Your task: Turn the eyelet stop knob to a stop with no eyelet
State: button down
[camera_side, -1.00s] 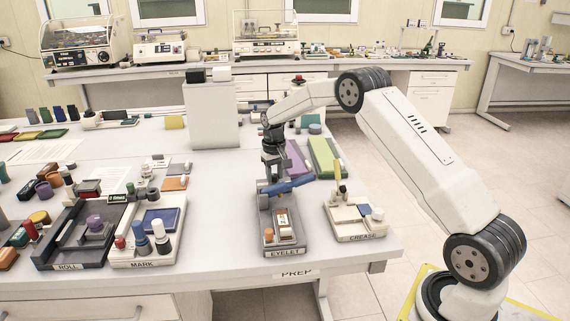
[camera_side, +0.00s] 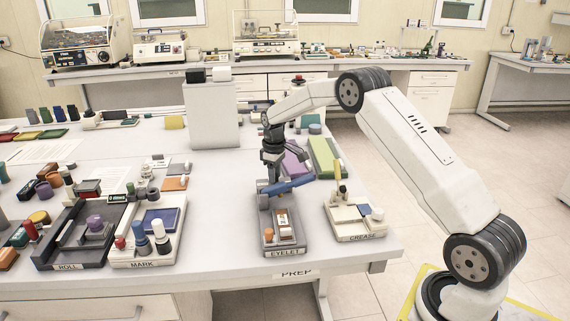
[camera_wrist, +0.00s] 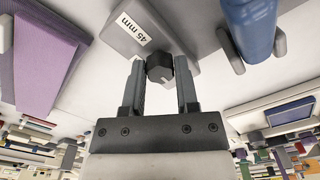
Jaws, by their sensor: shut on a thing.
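The eyelet station (camera_side: 270,241), a grey base labelled EYELET, stands near the table's front edge with a blue lever handle (camera_side: 289,185) across its back. In the wrist view, a dark faceted knob (camera_wrist: 159,68) sits beside a grey block (camera_wrist: 135,27) marked "45 mm". My gripper (camera_wrist: 160,80) is shut on this knob, with one finger on each side. In the side view my gripper (camera_side: 270,177) points down at the station's back, left of the lever handle; the knob is hidden there. The blue handle also shows at the wrist view's top right (camera_wrist: 250,25).
The crease station (camera_side: 350,226) stands close on the right. The mark station (camera_side: 148,250) and roll station (camera_side: 65,255) are to the left, with bare table between. Purple (camera_side: 298,157) and green (camera_side: 323,157) slabs lie behind. A white box (camera_side: 211,120) stands further back.

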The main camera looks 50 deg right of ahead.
jog(key=shift+w+r, duration=0.1)
jog(key=shift+c, duration=1.8)
grip_release()
jog(key=shift+r, duration=3.9)
jog(key=shift+a, duration=0.1)
jog(key=shift+a, duration=0.2)
jog(key=s+a+f+m+t, duration=0.1)
jog(key=s+a+f, duration=0.1)
jog(key=s+a, duration=0.7)
jog(key=s+a+f+m+t, duration=0.1)
jog(key=s+a, duration=0.8)
jog(key=s, duration=0.8)
jog(key=shift+s+a+f+t, duration=0.3)
jog(key=shift+s+a+f, duration=0.1)
